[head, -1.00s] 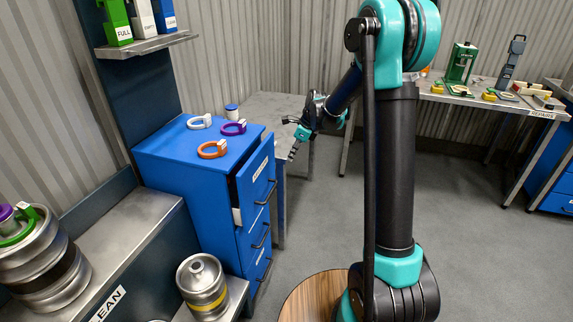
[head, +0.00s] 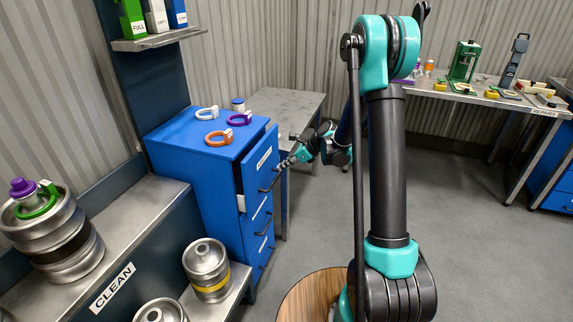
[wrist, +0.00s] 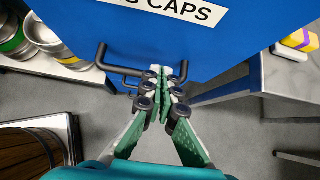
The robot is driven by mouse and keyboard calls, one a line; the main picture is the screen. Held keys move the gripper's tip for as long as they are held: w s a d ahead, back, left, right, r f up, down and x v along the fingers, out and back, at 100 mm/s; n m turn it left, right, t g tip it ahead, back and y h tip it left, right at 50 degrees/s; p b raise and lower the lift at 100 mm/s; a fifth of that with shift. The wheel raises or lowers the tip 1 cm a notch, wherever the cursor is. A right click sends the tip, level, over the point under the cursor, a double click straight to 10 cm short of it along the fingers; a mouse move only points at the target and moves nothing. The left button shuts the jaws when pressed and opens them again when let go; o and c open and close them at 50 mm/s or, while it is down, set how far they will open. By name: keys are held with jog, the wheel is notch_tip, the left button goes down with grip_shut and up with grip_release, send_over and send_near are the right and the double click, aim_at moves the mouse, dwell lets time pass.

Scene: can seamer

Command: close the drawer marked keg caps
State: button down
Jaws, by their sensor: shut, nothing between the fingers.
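The keg caps drawer (head: 258,178) is the top drawer of the blue cabinet (head: 190,165). It stands pulled out from the cabinet. In the wrist view its blue front (wrist: 240,45) fills the top, with a white label (wrist: 175,8) of which "G CAPS" can be read. Its dark bar handle (wrist: 122,70) is below the label. My gripper (wrist: 167,75) is shut and empty, its tips by the right end of the handle; I cannot tell whether they touch it. In the head view my gripper (head: 284,164) is at the drawer front.
Orange (head: 219,137), purple (head: 239,118) and white (head: 207,113) ring-shaped pieces lie on the cabinet top. More drawers with handles are below. A grey table (head: 290,102) stands behind and to the right. A keg with a yellow band (head: 207,270) stands on the low shelf at left.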

aim_at(268, 165)
jog(key=x, duration=0.5)
jog(key=shift+a+f, duration=0.2)
jog(key=shift+a, duration=0.05)
jog(key=shift+w, duration=0.1)
jog(key=shift+w+a+r, duration=0.1)
jog(key=shift+w+a, duration=0.15)
jog(key=shift+a, duration=0.5)
jog(key=shift+w+a+f, duration=0.1)
jog(key=shift+w+a, duration=0.2)
jog(key=shift+a, duration=0.4)
jog(key=shift+w+a+r, duration=0.1)
jog(key=shift+w+a, duration=0.15)
jog(key=shift+a, duration=0.5)
jog(key=shift+r, duration=0.1)
